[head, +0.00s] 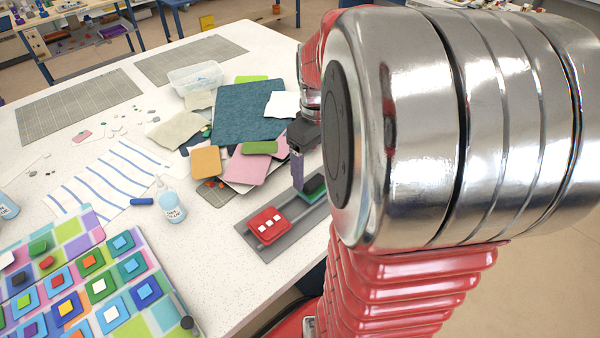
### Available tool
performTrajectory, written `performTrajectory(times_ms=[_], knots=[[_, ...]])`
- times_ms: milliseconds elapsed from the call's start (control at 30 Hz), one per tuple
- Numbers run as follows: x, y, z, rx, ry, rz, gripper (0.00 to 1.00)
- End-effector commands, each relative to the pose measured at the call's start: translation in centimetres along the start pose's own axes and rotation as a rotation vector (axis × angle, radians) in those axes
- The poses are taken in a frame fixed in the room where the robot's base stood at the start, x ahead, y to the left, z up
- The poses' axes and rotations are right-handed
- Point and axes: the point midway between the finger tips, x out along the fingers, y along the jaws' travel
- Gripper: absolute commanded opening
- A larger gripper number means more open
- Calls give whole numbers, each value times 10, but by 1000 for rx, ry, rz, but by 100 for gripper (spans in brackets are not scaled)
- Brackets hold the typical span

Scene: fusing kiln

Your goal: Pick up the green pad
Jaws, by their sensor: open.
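A dark green pad (314,187) sits on a long grey base (257,247), toward its far right end. My own arm hides part of the pad and of the base's right side. My gripper (298,184) points down just left of the green pad, and its visible finger overlaps the pad's left edge in the picture. I cannot tell whether it touches the pad. The gripper is open, with nothing seen held in it; its far finger is hidden.
A red block with white squares (267,226) sits at the base's near left end. Behind lie coloured sheets, including an orange one (206,161) and flat green pieces (260,147). A glue bottle (171,204) stands to the left. A colourful tiled panel (128,293) fills the lower left.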

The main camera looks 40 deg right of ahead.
Motion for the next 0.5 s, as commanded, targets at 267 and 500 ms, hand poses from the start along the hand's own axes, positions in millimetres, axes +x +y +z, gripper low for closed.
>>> performTrajectory(times_ms=[267, 500], knots=[[3, 0, 0, 0, 1, 0, 77], [13, -1, 1, 1, -2, -2, 77]])
